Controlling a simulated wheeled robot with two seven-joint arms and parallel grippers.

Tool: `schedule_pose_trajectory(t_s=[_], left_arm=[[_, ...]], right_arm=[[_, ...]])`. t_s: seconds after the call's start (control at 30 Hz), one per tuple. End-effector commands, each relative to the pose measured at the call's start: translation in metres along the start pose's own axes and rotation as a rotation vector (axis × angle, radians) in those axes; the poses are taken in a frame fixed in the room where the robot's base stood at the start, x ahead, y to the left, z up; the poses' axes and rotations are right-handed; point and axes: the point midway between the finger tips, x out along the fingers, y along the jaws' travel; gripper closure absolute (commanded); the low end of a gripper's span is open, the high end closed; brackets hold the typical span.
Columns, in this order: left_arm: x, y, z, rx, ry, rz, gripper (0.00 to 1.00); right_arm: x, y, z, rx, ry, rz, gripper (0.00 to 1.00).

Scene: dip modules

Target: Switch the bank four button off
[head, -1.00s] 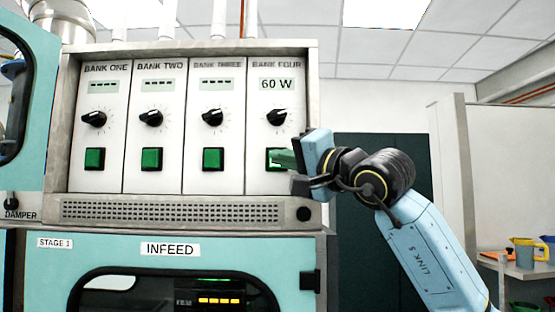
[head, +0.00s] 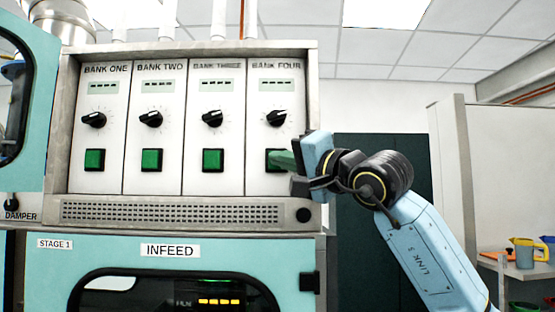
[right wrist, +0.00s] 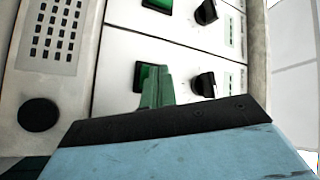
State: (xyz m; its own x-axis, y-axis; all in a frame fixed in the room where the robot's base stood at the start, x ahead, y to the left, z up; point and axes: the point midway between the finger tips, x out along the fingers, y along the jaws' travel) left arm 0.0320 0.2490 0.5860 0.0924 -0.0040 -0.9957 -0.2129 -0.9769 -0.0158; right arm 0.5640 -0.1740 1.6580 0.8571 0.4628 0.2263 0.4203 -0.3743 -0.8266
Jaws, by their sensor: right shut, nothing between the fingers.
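The bank four panel (head: 276,100) is the rightmost of the bank panels, and its display (head: 277,84) shows dashes. Its green button (head: 272,154) is partly hidden behind my right gripper (head: 282,160). The shut, empty fingertips are at the button; I cannot tell whether they touch it. In the right wrist view the button (right wrist: 139,76) shows beside the green fingers (right wrist: 156,88), with the black knob (right wrist: 207,84) next to it. My left gripper is not in view.
Banks one, two and three have green buttons (head: 95,159), black knobs (head: 151,118) and dashed displays. A vent grille (head: 170,212) and a black round knob (head: 304,214) lie below. A table with cups (head: 524,254) stands at the far right.

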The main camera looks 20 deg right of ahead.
Motion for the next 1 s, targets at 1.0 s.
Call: schedule_pose_trajectory(t_s=[1.0], left_arm=[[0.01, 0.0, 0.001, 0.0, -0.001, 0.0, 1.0]], right_arm=[[-0.007, -0.002, 0.004, -0.003, 0.003, 0.002, 1.0]])
